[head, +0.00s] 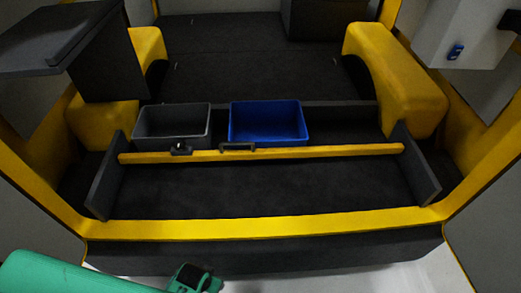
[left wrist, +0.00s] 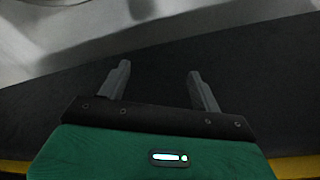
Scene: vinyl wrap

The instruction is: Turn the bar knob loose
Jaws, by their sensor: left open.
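A yellow bar (head: 300,152) spans the cargo floor of a vehicle from side to side. A small black knob (head: 181,148) sits on the bar left of its middle, in front of the grey bin. A dark handle (head: 238,147) is on the bar to the right of the knob. My left gripper (head: 204,281) is low at the bottom edge of the head view, outside the yellow sill and well apart from the knob. In the left wrist view its two fingers (left wrist: 159,68) are spread with nothing between them. My right gripper is not in view.
A grey bin (head: 172,108) and a blue bin (head: 268,102) stand behind the bar. The yellow sill (head: 270,228) lies between my left gripper and the bar. The dark floor (head: 265,188) between sill and bar is clear. A dark-topped cabinet (head: 100,75) stands at left.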

